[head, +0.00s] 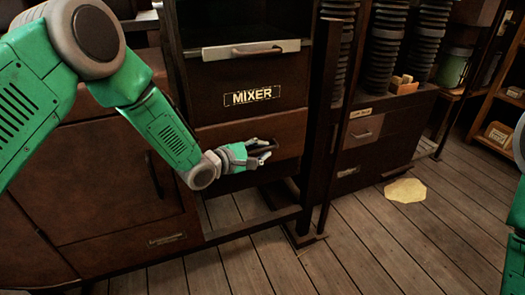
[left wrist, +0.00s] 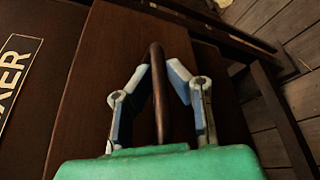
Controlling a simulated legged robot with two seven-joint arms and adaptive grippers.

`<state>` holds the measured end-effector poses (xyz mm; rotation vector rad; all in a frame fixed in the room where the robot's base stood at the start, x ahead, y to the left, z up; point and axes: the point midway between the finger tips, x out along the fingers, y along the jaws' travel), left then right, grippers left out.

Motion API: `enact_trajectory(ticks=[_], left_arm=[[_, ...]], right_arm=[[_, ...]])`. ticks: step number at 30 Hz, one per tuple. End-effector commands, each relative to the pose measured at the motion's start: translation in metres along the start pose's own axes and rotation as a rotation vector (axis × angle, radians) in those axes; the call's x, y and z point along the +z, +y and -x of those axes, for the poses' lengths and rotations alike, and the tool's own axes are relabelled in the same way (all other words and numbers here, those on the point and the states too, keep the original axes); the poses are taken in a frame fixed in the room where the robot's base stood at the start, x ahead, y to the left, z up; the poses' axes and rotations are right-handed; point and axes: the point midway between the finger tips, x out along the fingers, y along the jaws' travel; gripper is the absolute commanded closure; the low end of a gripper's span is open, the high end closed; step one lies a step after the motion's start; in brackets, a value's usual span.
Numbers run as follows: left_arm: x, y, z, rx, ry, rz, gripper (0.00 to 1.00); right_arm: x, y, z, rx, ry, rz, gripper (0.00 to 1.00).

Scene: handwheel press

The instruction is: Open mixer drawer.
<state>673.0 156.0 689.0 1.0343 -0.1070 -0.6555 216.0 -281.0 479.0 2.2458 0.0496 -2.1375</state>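The mixer drawer (head: 215,137) is a brown wooden front below the panel with the MIXER label (head: 252,96). Its dark bar handle (head: 272,147) is partly hidden by my left gripper (head: 262,152). In the left wrist view the handle (left wrist: 158,110) runs between the two fingers of my left gripper (left wrist: 160,68). The fingertips bend inward and close in on the handle from both sides. My right gripper is not in view.
A dark upright post (head: 333,120) stands just right of the mixer drawer. A cabinet door (head: 110,190) with a handle is at the left. The plank floor (head: 390,245) is clear apart from a yellowish patch (head: 405,190).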

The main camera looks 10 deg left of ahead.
Motion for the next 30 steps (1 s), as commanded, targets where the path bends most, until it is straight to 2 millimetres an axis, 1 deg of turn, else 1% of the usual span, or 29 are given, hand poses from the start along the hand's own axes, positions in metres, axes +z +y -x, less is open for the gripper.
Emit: enact_trajectory(ticks=[6, 11, 17, 21, 30], left_arm=[[0.002, -0.003, 0.002, -0.003, 0.001, 0.001, 1.0], [0.015, -0.011, 0.008, -0.005, 0.003, 0.005, 1.0], [0.047, -0.033, 0.022, -0.008, 0.003, 0.008, 1.0], [0.075, -0.056, 0.035, -0.009, 0.002, 0.008, 1.0], [0.133, -0.101, 0.059, -0.009, 0.002, 0.006, 1.0]], right_arm=[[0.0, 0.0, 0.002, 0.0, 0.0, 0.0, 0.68], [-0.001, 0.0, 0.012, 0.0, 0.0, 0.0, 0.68], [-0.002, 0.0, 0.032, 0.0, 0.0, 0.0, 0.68], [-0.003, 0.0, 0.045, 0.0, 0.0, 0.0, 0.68], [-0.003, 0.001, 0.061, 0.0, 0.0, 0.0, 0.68]])
